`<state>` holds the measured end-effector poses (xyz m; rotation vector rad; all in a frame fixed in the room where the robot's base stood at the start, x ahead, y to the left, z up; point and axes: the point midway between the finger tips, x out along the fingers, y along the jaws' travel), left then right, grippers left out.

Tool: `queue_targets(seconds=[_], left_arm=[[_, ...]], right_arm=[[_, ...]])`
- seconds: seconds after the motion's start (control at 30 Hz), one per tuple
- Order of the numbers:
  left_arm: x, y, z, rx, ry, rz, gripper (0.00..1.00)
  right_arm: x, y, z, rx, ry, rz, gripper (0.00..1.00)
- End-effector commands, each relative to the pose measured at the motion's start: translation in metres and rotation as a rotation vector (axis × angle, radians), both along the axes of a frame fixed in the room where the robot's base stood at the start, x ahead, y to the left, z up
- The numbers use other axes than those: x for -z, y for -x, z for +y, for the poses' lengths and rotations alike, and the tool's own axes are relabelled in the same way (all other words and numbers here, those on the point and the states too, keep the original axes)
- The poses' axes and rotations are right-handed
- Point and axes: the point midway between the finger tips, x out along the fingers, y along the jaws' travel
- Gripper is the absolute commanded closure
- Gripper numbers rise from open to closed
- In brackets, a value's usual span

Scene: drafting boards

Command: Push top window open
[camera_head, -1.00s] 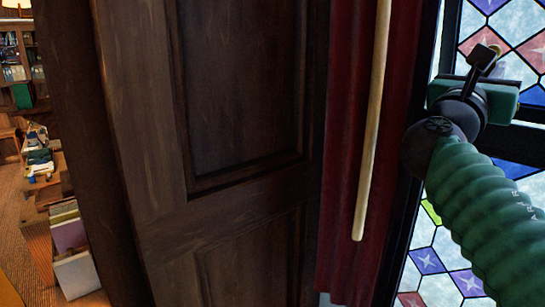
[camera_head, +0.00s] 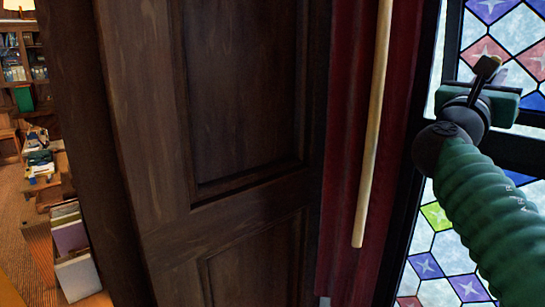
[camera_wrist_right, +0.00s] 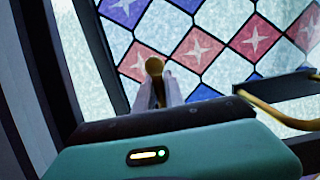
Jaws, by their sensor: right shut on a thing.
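The top window (camera_head: 505,35) is a leaded stained-glass pane with blue, red and pale diamonds, at the upper right of the head view. It also fills the upper part of the right wrist view (camera_wrist_right: 198,48). My right gripper (camera_head: 486,68) is in front of this pane, above a dark crossbar. In the right wrist view my right gripper (camera_wrist_right: 157,88) is shut on a brass handle (camera_wrist_right: 153,66), whose rounded end shows between the fingers. The fingers hide the rest of that handle. I cannot tell whether the window stands ajar. My left gripper is not in view.
A lower stained-glass pane (camera_head: 440,265) is below the crossbar (camera_head: 520,153). A red curtain (camera_head: 345,130) and a pale rod (camera_head: 371,130) hang left of the window. A dark wooden panel (camera_head: 240,90) fills the middle. A second brass piece (camera_wrist_right: 270,112) shows at right in the wrist view.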

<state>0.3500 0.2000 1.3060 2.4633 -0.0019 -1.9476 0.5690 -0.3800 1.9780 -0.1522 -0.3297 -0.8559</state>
Motion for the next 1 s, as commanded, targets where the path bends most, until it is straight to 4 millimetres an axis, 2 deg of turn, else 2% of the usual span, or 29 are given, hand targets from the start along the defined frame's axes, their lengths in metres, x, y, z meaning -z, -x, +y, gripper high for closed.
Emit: queue_targets(seconds=[0.47,1.0], left_arm=[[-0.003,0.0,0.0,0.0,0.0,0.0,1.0],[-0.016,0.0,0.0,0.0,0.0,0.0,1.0]], right_arm=[[-0.001,-0.004,-0.004,-0.001,0.001,0.003,0.96],[-0.005,-0.022,-0.024,0.0,0.001,0.002,0.96]])
